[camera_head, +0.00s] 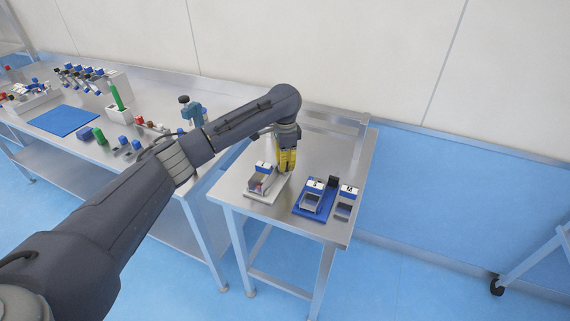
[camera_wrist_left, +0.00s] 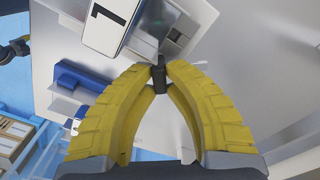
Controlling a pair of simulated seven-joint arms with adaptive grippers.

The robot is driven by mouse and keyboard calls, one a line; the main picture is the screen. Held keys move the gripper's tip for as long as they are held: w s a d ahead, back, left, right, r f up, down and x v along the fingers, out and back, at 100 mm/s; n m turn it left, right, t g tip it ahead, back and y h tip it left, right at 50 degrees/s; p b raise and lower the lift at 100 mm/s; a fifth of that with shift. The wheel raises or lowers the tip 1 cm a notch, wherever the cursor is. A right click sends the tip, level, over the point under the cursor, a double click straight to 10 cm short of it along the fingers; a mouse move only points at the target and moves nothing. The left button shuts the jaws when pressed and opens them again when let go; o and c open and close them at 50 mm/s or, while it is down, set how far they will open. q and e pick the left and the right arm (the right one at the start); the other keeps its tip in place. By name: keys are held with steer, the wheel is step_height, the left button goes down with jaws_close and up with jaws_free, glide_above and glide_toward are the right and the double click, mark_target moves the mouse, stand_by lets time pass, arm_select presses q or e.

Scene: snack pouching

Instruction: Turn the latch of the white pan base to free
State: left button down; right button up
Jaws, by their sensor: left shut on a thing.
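The white pan base (camera_head: 267,202) lies on the small metal table, with a metal holder on it that has a blue and white numbered top (camera_head: 262,168). My left gripper (camera_head: 286,167), with yellow fingers, comes down at the right rear of this base. In the left wrist view the fingers (camera_wrist_left: 158,68) close on a small dark upright piece, which looks like the latch (camera_wrist_left: 159,80). The latch's turn position cannot be told. My right gripper is out of view.
The long bench at left holds a blue mat (camera_head: 62,120), a green bottle (camera_head: 116,97) and several small items.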

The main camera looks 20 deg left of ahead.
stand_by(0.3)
arm_select(q)
steer(key=shift+m, duration=1.5)
steer(key=c, duration=1.4)
jaws_free()
steer(key=shift+c, duration=0.2)
step_height(320, 180, up, 12)
